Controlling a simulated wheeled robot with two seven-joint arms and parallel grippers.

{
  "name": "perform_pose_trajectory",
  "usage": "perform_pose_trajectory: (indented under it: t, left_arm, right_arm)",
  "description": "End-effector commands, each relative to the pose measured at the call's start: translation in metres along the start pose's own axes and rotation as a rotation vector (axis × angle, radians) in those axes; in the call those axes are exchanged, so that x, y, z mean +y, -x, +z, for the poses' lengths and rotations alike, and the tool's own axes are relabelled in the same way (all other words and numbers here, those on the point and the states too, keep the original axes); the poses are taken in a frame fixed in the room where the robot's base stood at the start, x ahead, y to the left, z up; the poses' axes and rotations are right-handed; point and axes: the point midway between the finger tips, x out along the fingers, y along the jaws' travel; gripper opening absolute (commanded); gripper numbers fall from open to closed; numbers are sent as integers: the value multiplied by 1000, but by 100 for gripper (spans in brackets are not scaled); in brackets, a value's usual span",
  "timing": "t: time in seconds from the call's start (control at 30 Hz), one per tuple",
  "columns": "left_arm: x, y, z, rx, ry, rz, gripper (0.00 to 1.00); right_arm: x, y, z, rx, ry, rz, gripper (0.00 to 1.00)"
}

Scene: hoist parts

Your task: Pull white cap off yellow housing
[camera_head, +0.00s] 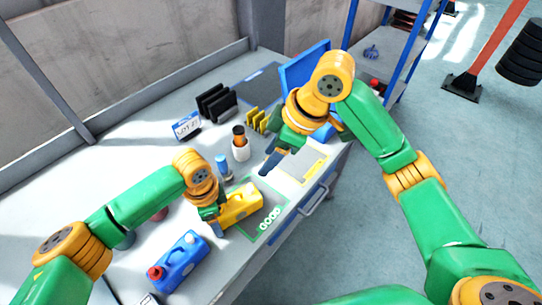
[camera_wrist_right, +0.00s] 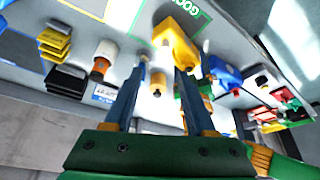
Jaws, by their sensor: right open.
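The yellow housing (camera_head: 241,207) is a jug-shaped body on the bench by the left gripper. It also shows in the right wrist view (camera_wrist_right: 181,48).
A blue canister with a red cap (camera_head: 178,262) lies at front left. A white bottle with an orange-and-dark top (camera_head: 240,145), a blue-topped bottle (camera_head: 223,165), black racks (camera_head: 216,103) and yellow racks (camera_head: 257,120) stand behind. A blue bin (camera_head: 303,65) is at the back.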

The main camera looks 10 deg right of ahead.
Motion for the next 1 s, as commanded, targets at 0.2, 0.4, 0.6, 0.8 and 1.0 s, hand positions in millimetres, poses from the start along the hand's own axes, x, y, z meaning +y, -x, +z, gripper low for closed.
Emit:
perform_pose_trajectory:
  t: [0.2,0.4,0.6,0.8,1.0]
  left_arm:
    - [0,0,0,1,0,-1,0]
    - [0,1,0,1,0,-1,0]
    - [0,1,0,1,0,-1,0]
    - [0,1,0,1,0,-1,0]
    - [0,1,0,1,0,-1,0]
  right_arm:
    - [-9,-29,4,-26,22,-28,56]
    - [-10,-80,5,-24,19,-29,56]
    - [-10,-112,5,-20,21,-26,56]
    - [-10,-119,5,-20,22,-23,56]
    - [-10,-119,5,-19,22,-23,40]
